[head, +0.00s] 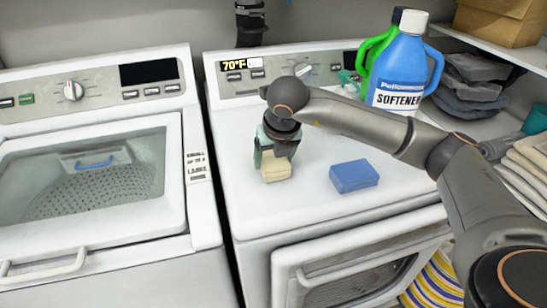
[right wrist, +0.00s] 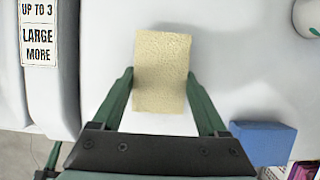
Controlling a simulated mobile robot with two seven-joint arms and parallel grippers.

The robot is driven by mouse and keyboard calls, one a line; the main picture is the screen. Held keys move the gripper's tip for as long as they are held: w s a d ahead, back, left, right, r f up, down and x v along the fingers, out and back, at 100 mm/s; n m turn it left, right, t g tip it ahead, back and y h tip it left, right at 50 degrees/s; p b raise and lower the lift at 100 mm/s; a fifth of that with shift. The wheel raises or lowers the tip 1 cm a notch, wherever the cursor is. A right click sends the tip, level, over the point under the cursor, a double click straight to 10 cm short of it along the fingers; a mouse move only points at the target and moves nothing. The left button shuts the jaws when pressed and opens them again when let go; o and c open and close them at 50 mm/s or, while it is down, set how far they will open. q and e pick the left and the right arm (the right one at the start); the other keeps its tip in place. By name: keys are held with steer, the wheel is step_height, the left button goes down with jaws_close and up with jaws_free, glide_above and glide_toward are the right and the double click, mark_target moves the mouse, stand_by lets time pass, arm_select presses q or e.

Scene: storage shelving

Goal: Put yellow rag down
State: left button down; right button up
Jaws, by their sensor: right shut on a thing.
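The yellow rag (head: 276,170) looks like a pale yellow, sponge-like block. My right gripper (head: 275,155) points down over the dryer top (head: 310,200) and is shut on it. In the right wrist view the yellow rag (right wrist: 161,70) sits between the two green fingers of the right gripper (right wrist: 160,85), which touch its sides. The rag is at or just above the white dryer top; I cannot tell whether it touches. My left gripper is not in view.
A blue sponge (head: 354,176) lies on the dryer top to the right of the rag. A blue softener bottle (head: 400,65) and a green bottle (head: 370,60) stand behind. A washer (head: 95,180) is at left. Dark folded cloths (head: 470,85) lie at right. The front left of the dryer top is clear.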

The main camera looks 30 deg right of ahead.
steer(key=shift+f, duration=0.2)
steer(key=o, duration=1.3)
steer(key=shift+o, duration=0.2)
steer(key=shift+s+a+r, duration=0.1)
steer(key=shift+r, duration=0.45)
steer(key=v, duration=1.1)
steer(key=shift+s+r, duration=0.1)
steer(key=shift+r, duration=0.05)
